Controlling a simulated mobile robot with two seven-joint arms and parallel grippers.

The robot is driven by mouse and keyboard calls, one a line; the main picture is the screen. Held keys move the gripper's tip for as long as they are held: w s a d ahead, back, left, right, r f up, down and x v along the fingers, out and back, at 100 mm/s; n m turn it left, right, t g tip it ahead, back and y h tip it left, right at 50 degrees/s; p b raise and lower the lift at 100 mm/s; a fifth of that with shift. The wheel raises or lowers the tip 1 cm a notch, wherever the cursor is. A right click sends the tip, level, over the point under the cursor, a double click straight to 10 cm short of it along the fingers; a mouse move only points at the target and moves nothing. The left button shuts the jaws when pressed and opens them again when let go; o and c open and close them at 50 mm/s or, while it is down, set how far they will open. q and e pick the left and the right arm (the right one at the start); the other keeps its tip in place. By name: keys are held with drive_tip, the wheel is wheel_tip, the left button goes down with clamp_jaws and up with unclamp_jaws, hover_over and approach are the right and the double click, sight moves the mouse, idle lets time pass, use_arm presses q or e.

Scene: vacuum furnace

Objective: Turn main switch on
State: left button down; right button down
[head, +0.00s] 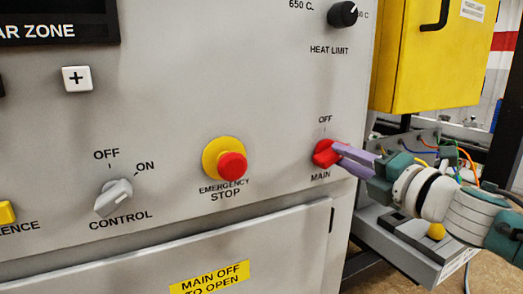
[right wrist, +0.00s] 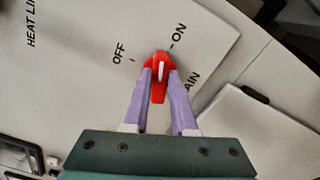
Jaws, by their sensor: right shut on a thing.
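The main switch is a red rotary knob (head: 326,153) on the grey panel, above the word MAIN and below OFF. My right gripper (head: 340,155) reaches it from the right, its purple fingers shut on the knob. In the right wrist view the red knob (right wrist: 161,56) sits between the two fingertips (right wrist: 160,78). A white pointer line shows on the knob. It points between the OFF and ON marks, seemingly nearer ON. The ON label is hidden in the head view. My left gripper is not in view.
The red emergency stop button (head: 232,166) on its yellow base is left of the switch. The grey control knob (head: 114,197) is further left, the black heat limit knob (head: 343,14) above. A yellow box (head: 435,60) and coloured wires are at the right.

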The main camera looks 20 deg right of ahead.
drive_tip(key=m, duration=0.3)
drive_tip(key=shift+f+m, duration=0.15)
drive_tip(key=shift+m, duration=0.25)
drive_tip(key=shift+p, duration=0.3)
drive_tip(key=shift+m, duration=0.4)
drive_tip(key=c, duration=0.7)
unclamp_jaws()
